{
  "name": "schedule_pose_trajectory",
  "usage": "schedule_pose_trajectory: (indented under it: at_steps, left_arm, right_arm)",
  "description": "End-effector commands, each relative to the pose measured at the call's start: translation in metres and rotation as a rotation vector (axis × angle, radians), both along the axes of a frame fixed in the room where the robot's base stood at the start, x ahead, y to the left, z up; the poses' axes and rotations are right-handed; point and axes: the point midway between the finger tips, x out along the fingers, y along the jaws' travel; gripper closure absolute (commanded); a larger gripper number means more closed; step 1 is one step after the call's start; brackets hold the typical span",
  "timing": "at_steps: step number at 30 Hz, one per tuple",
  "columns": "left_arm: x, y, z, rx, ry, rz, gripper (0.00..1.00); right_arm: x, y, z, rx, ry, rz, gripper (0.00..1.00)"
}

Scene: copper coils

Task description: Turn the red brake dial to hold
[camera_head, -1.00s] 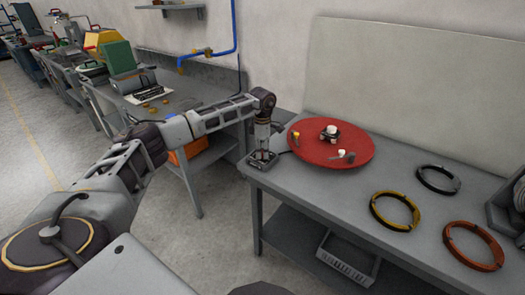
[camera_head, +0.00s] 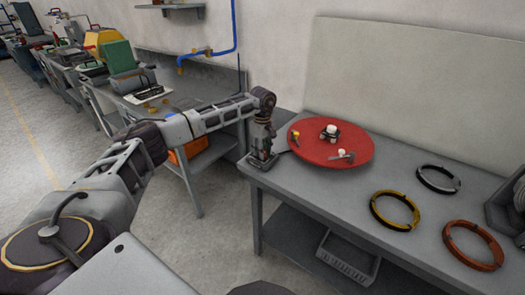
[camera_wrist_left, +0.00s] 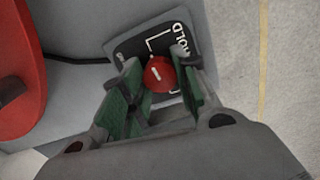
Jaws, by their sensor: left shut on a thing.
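The red brake dial (camera_wrist_left: 158,73) is a round knob with a white mark on its face. It stands on a dark panel (camera_wrist_left: 128,48) with white lines and lettering that reads HOLD at its upper right; part of the panel is hidden by the fingers. My left gripper (camera_wrist_left: 160,80) points down at the panel, its green-padded fingers shut on the dial from both sides. In the head view my left gripper (camera_head: 262,157) is at the left corner of the grey table, hiding the dial. My right gripper is not in view.
A red round turntable (camera_head: 315,156) with small parts on it stands close to the right of my left gripper. Yellow (camera_head: 396,211), black (camera_head: 438,179) and copper (camera_head: 473,246) coils lie on the grey table (camera_head: 330,197). A crate (camera_head: 347,262) is on the lower shelf.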

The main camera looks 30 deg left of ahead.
Motion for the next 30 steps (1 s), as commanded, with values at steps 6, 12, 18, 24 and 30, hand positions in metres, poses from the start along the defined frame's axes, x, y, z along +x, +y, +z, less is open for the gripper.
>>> schedule_pose_trajectory:
  at_steps: [6,12,18,24,30]
  left_arm:
    - [0.001,0.001,0.002,0.001,-0.004,-0.073,0.94]
    - [0.001,0.001,0.002,0.001,-0.004,-0.097,0.94]
    - [0.001,0.001,0.002,0.001,-0.004,-0.099,0.94]
    - [0.001,0.001,0.002,0.001,-0.004,-0.098,0.62]
    - [0.001,0.001,0.001,0.001,-0.002,-0.099,0.47]
  right_arm:
    - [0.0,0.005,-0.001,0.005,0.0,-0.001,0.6]
    - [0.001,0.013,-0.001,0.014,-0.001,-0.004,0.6]
    - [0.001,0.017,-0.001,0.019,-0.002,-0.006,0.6]
    - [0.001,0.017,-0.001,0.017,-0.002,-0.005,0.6]
    - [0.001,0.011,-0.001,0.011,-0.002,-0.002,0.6]
